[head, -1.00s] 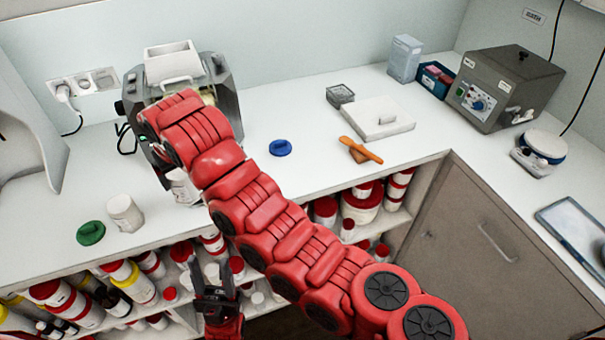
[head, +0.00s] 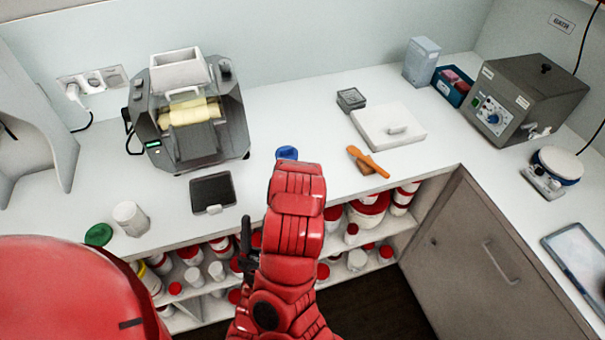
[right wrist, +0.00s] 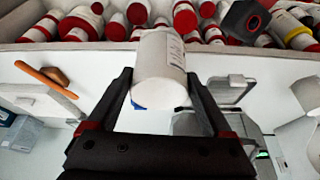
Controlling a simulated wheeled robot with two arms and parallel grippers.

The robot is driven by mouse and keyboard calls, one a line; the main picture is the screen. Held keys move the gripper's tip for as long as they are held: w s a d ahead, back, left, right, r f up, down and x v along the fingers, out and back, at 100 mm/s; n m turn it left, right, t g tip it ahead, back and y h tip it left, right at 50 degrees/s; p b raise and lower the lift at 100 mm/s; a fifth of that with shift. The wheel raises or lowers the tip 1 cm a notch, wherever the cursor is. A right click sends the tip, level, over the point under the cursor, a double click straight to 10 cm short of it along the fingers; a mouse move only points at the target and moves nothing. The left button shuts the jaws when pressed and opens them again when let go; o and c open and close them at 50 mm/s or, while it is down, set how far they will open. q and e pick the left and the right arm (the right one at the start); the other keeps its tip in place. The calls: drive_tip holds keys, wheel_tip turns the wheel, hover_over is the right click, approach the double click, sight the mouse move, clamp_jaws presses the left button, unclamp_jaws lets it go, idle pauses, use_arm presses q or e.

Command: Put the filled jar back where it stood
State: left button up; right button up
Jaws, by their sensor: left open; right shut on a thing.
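My right gripper (right wrist: 158,95) is shut on a white jar (right wrist: 160,68) with a printed label, held between its two black fingers. In the head view this jar and the right fingers are hidden behind my red right arm. The jar's contents do not show. A blue lid (head: 287,152) lies on the counter; it shows partly behind the jar in the right wrist view (right wrist: 138,105). My left gripper (head: 246,243), open and empty, is in front of the shelf edge, partly covered by the right arm. Another white jar (head: 130,218) stands beside a green lid (head: 98,234).
The mill (head: 190,120) stands at the back left, with a dark tray (head: 212,193) in front. A white flat device (head: 390,126) and an orange spatula (head: 367,162) lie right of the blue lid. Shelves below the counter (head: 335,200) hold several containers. Counter is bare between tray and blue lid.

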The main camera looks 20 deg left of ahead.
drive_tip(key=w+a+f, duration=0.1)
drive_tip(key=w, duration=0.4)
drive_tip(key=w+a+f, duration=0.1)
drive_tip(key=w+f, duration=0.1)
drive_tip(key=w, duration=0.3)
drive_tip(key=w+a+f, duration=0.1)
drive_tip(key=w+f, duration=0.1)
drive_tip(key=w, duration=0.3)
drive_tip(key=shift+a, duration=0.3)
drive_tip(key=shift+b, duration=0.35)
drive_tip(key=shift+f, duration=0.1)
drive_tip(key=shift+f, duration=0.2)
drive_tip(key=o, duration=1.1)
drive_tip(key=shift+r, duration=0.1)
